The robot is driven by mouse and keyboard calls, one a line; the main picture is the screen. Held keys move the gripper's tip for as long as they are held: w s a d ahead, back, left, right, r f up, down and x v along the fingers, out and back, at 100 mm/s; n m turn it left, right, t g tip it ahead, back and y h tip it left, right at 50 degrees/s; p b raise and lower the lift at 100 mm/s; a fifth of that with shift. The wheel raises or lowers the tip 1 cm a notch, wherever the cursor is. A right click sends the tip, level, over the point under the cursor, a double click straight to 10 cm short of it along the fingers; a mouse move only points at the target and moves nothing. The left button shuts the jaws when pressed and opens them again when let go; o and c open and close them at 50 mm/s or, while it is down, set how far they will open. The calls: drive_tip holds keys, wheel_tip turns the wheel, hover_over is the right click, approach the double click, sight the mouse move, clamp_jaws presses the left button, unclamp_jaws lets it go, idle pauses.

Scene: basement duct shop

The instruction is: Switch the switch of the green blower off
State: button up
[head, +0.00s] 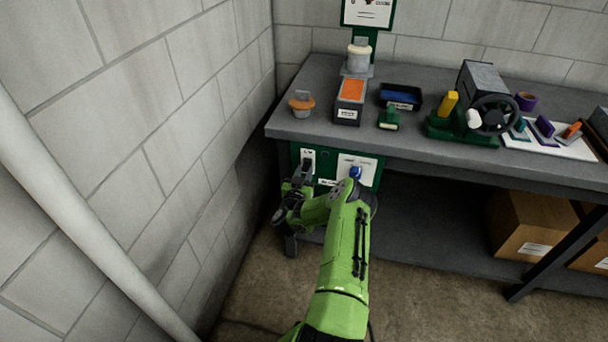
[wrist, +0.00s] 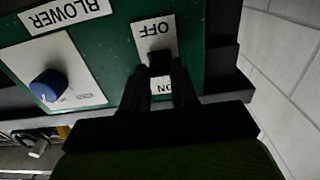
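The green blower panel (head: 325,182) is under the left end of the workbench; it also fills the upper wrist view (wrist: 115,55), where its BLOWER label (wrist: 68,12) appears upside down. Its switch plate (wrist: 155,32) carries OFF and ON labels. The dark switch lever (wrist: 159,58) sits between these labels; which way it is thrown is hard to tell. My gripper (wrist: 159,70) is at the lever, with one finger on each side and no clear gap between them and it. In the head view my gripper (head: 302,178) is in front of the panel, partly hidden by my arm.
A blue knob (wrist: 48,86) on a white plate is beside the switch. A block wall (head: 150,130) stands close on the left, with a pale pipe (head: 85,225) along it. The workbench top (head: 420,145) overhangs the panel and bears several items. Cardboard boxes (head: 530,225) lie below right.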

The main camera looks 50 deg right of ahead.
clamp_jaws()
drive_tip(key=f+h+b, duration=0.1)
drive_tip(key=b, duration=0.2)
drive_tip(key=shift+t, duration=0.3)
drive_tip(key=o, duration=0.5)
unclamp_jaws()
drive_tip(key=shift+o, duration=0.2)
drive_tip(key=shift+r, duration=0.1)
